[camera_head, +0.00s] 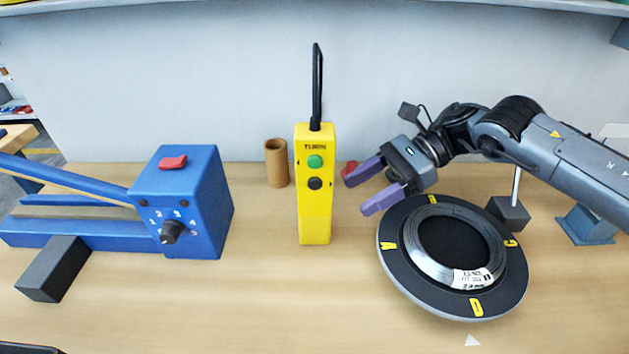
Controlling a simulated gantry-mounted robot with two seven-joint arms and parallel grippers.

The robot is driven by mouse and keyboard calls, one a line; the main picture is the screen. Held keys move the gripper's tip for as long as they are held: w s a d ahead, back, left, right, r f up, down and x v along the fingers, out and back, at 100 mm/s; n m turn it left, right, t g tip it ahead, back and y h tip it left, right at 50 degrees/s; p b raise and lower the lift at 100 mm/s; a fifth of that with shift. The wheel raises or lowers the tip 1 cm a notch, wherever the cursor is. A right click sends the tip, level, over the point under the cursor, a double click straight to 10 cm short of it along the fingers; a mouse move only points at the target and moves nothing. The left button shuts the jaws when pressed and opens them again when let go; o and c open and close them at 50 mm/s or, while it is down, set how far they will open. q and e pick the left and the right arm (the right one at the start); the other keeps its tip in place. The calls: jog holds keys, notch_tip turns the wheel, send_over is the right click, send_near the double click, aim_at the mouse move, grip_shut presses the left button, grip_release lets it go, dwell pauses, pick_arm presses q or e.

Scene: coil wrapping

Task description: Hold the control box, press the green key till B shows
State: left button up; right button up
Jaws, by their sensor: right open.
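The yellow control box (314,215) stands upright on the bench in the middle, with a green key (315,161) above a black key (315,184) and a black cable rising from its top. My right gripper (363,191) is open and empty to the right of the box, its purple fingers pointing towards it and apart from it. The black turntable (395,272) bears a wrapped metal coil (428,266) and yellow letter tags. The tag closest to the white triangle (472,340) on the bench looks like D. My left gripper is not in view.
A blue machine (205,215) with a dial and red switch stands at the left. A cardboard tube (276,163) stands behind the box to its left. A small red object (349,168) is partly hidden behind my right gripper. The bench front is mostly clear.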

aim_at(321, 220)
jog(key=shift+s+a+f+b, duration=0.15)
jog(key=shift+a+f+b, duration=0.15)
jog(key=shift+f, duration=0.15)
jog(key=b+x, duration=0.4)
jog(key=x, duration=0.1)
jog(key=shift+s+a, duration=0.1)
jog(key=shift+s, duration=0.05)
jog(key=shift+s+a+f, duration=0.1)
jog(key=shift+a+f, duration=0.05)
jog(key=shift+a, duration=0.2)
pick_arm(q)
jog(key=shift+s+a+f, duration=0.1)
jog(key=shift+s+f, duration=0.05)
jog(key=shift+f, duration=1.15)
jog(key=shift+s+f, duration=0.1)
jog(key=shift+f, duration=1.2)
pick_arm(e)
jog(key=shift+x, duration=1.35)
jog(key=c, duration=0.5)
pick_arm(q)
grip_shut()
pick_arm(e)
jog(key=shift+c, duration=0.2)
